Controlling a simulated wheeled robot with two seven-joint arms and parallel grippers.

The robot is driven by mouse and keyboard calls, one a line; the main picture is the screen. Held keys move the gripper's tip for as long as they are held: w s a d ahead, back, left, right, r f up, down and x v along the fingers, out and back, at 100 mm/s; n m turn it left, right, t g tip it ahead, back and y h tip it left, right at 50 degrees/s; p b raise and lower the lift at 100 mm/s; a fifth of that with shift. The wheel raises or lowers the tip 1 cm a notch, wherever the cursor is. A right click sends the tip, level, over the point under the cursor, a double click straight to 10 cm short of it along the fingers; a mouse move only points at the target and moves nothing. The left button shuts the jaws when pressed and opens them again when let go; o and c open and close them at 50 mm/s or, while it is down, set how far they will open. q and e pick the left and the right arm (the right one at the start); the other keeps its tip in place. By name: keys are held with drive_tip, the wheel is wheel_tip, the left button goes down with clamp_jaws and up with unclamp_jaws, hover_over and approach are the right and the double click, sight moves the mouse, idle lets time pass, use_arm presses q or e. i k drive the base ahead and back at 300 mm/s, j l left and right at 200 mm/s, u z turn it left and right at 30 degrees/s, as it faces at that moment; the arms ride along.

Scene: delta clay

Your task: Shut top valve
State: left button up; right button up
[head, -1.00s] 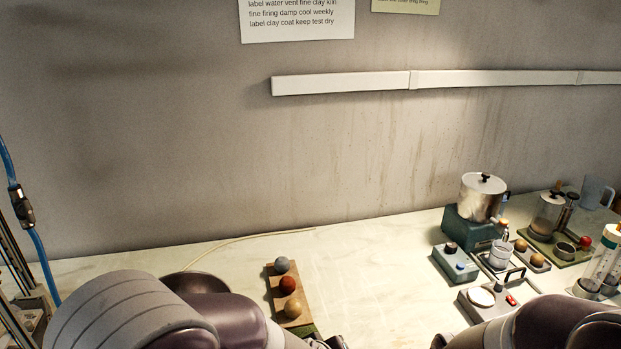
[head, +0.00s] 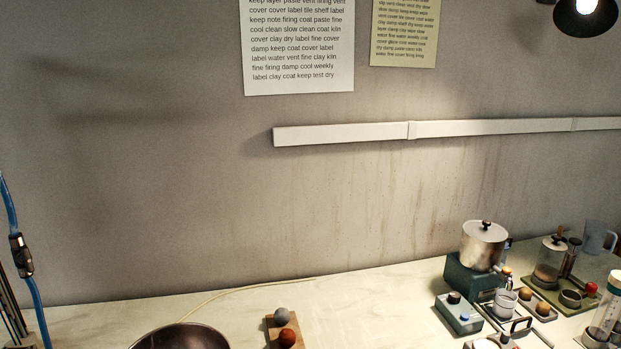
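No part that I can surely name as the top valve shows. A dark inline fitting (head: 20,256) sits on a blue hose (head: 37,305) at the far left; I cannot tell whether it is a valve. A metal pot (head: 483,246) with a lid stands on a green block (head: 470,279) at the right, with a small orange-red knob (head: 506,270) low on its right side. Neither of my grippers is in view, so their state is hidden.
A dark bowl (head: 180,337) is cut off at the bottom edge. A wooden board with a grey ball (head: 281,315) and a rust-red ball (head: 287,338) is beside it. Several small devices and jars crowd the right. The pale bench middle (head: 370,310) is clear.

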sight(26, 259)
drive_tip(key=u, duration=1.1)
